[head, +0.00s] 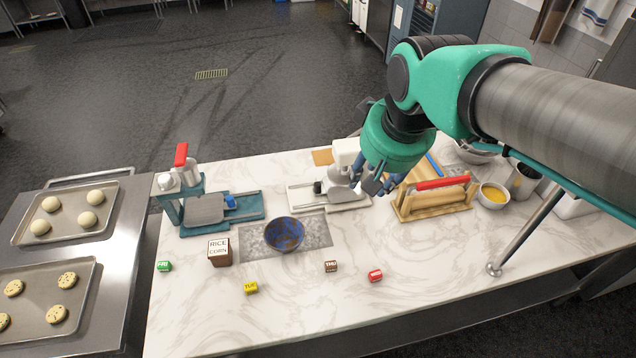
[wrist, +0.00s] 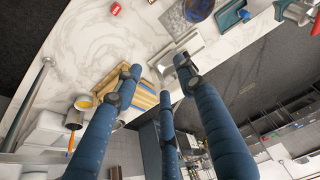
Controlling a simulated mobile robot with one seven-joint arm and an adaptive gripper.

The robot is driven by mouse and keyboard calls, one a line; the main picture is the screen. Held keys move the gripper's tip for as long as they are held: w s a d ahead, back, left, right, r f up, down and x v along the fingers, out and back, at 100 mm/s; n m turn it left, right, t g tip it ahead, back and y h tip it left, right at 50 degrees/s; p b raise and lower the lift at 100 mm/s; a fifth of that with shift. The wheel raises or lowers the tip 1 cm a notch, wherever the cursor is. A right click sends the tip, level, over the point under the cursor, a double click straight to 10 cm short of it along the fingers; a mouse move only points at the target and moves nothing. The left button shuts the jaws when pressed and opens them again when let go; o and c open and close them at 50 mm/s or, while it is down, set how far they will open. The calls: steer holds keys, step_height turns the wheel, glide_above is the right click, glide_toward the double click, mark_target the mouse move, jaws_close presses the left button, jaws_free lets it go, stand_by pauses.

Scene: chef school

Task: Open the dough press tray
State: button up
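The dough press appears to be the teal stand (head: 174,208) with a red lever handle at the left of the counter in the head view. A grey sliding plate (head: 203,210) with a blue knob (head: 230,201) sits on its teal base. In the wrist view, part of this press (wrist: 232,16) shows at the top right. My gripper (head: 372,182) hangs over the counter to the right of the press, near a white slicer-like device, partly hidden by my arm. Its blue fingers (wrist: 158,78) are spread apart with nothing between them.
A white device (head: 340,195) with a black knob and a wooden frame (head: 432,205) with a red handle stand near my gripper. A blue bowl (head: 284,234), a rice box (head: 219,252) and small day blocks lie in front. Cookie trays (head: 108,226) are at left.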

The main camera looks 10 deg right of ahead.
steer(key=w+f+g, duration=0.1)
steer(key=w+f, duration=0.1)
steer(key=w, duration=0.9)
steer(key=n+g+p, duration=0.2)
steer(key=g+p, duration=0.1)
glide_above(318, 183)
step_height(318, 183, down, 20)
steer(key=shift+a, duration=0.1)
steer(key=shift+f, duration=0.1)
step_height(318, 183, down, 14)
steer(key=shift+r+b, duration=0.2)
steer(key=shift+b, duration=0.65)
steer(key=shift+c, duration=0.5)
jaws_close()
